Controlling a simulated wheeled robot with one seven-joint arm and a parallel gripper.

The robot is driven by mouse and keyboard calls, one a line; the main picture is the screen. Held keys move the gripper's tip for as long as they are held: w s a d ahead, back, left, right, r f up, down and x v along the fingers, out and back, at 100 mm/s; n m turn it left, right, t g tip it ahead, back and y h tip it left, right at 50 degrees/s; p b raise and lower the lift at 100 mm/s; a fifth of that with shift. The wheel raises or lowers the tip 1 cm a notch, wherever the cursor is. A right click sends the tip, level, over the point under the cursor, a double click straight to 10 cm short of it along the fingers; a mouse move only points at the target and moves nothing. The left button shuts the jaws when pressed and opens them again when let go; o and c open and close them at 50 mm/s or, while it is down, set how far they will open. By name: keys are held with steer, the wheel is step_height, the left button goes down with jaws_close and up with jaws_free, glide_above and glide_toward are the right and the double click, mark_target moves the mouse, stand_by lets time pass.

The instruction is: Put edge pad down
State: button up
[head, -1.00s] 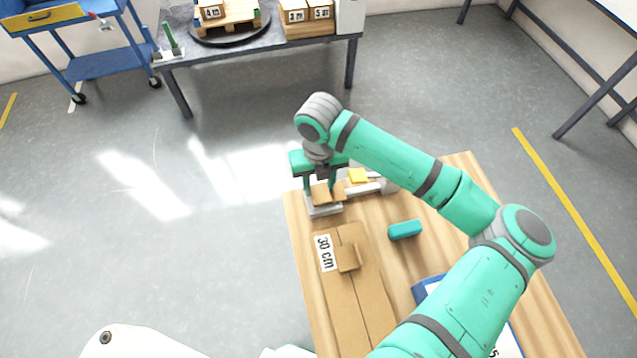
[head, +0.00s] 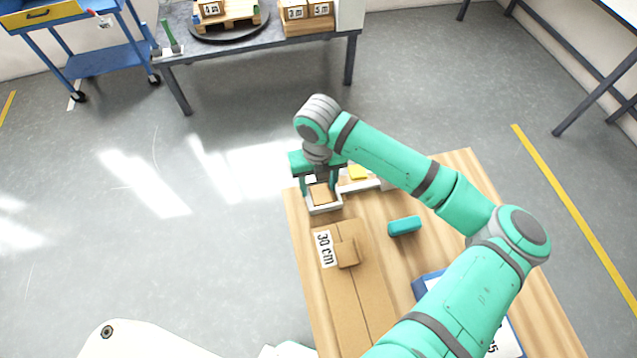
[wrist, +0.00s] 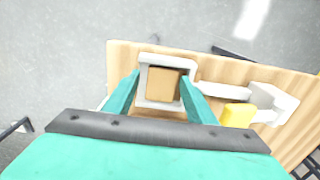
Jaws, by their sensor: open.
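The edge pad (wrist: 164,85) is a small brown cardboard piece lying in a white square tray (wrist: 145,62) on the wooden table. In the head view the pad (head: 321,194) shows inside the tray (head: 326,209), under my gripper. My gripper (wrist: 160,85) is open, with one teal finger on each side of the pad and tray in the wrist view. The head view shows the gripper (head: 318,188) low over the tray. I cannot tell whether the fingers touch the tray.
A long cardboard box (head: 352,290) marked 30 cm lies in front, with a small brown block (head: 347,253) on it. A yellow piece (head: 358,173) is behind. Bare wood (head: 375,210) lies between.

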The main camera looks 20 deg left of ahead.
mark_target(319, 190)
steer(key=shift+w+d+r, duration=0.1)
steer(key=shift+w, duration=0.05)
step_height(319, 190, up, 13)
stand_by(0.4)
stand_by(0.4)
